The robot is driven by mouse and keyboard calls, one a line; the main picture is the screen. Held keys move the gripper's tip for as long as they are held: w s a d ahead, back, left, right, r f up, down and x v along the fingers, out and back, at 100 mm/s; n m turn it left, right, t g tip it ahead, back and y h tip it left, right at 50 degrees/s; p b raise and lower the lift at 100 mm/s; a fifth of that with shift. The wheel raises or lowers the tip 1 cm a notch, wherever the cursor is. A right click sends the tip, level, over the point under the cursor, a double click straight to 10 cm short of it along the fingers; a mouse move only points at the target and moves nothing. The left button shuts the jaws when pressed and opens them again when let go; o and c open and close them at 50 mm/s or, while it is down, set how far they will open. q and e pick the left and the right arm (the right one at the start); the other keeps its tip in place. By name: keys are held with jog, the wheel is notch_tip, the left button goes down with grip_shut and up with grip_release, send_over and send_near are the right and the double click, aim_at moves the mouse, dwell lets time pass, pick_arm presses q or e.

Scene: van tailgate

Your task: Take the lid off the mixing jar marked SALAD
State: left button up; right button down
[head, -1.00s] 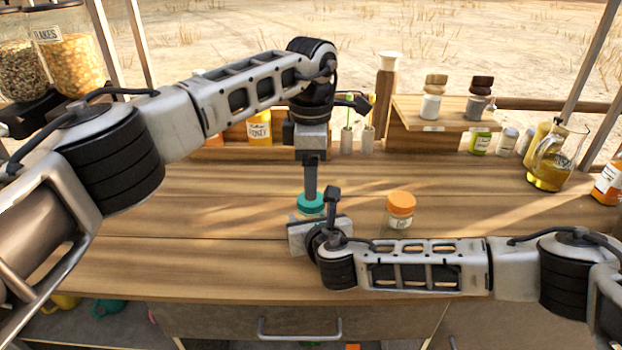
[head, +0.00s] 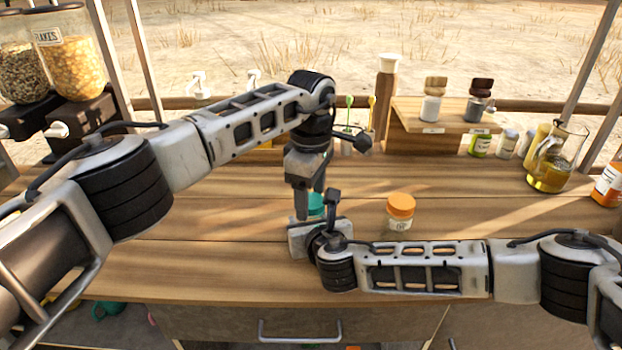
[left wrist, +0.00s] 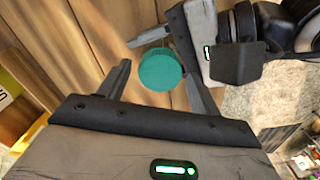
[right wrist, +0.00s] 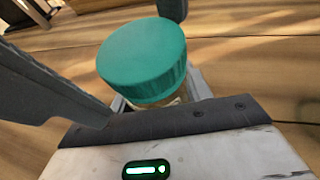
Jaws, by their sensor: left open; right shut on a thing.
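A jar with a teal lid (head: 316,205) stands on the counter, mostly hidden behind my grippers in the head view. No label on it shows, so I cannot read SALAD. My right gripper (right wrist: 157,92) is shut on the jar's body below the lid. The teal lid (right wrist: 142,58) sits on the jar in the right wrist view. My left gripper (head: 311,212) is open, pointing down over the lid. In the left wrist view the lid (left wrist: 160,71) shows between its spread fingers. Whether either finger touches the lid I cannot tell.
A jar with an orange lid (head: 400,210) stands to the right on the wooden counter (head: 210,265). A small raised shelf (head: 440,115) with shakers and an oil jug (head: 553,160) stand at the back right. Flake dispensers (head: 65,60) stand at the back left.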

pick_arm(q)
jog(key=shift+f, duration=0.1)
jog(key=c, duration=1)
jog(key=n, duration=0.3)
jog(key=o, duration=1.1)
